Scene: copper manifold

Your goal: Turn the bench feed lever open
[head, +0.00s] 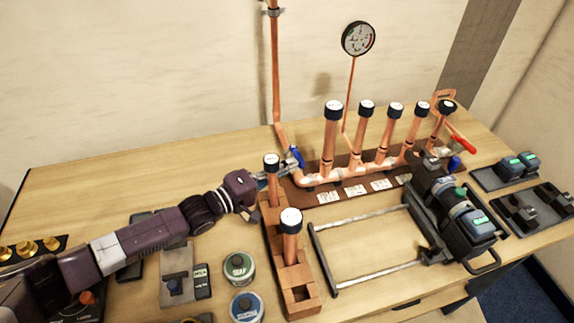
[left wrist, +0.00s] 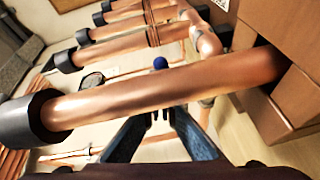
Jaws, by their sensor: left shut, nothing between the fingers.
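A blue lever (head: 297,156) sits on the copper pipework at the left end of the manifold, by the base of the tall wall pipe. In the left wrist view a blue knob (left wrist: 160,63) shows just beyond the fingers, probably the same lever. My left gripper (head: 284,168) is shut and empty beside the lever. Its fingers (left wrist: 160,117) point towards the knob with a small gap in view. Contact cannot be told. My right gripper is not in view.
Capped copper pipes stand in a wooden rack (head: 299,272); one (left wrist: 150,95) crosses close before my left wrist camera. The copper manifold (head: 350,172), a red-handled lever (head: 463,144) and a gauge (head: 358,38) are behind. Two tins (head: 239,267) stand left of the rack.

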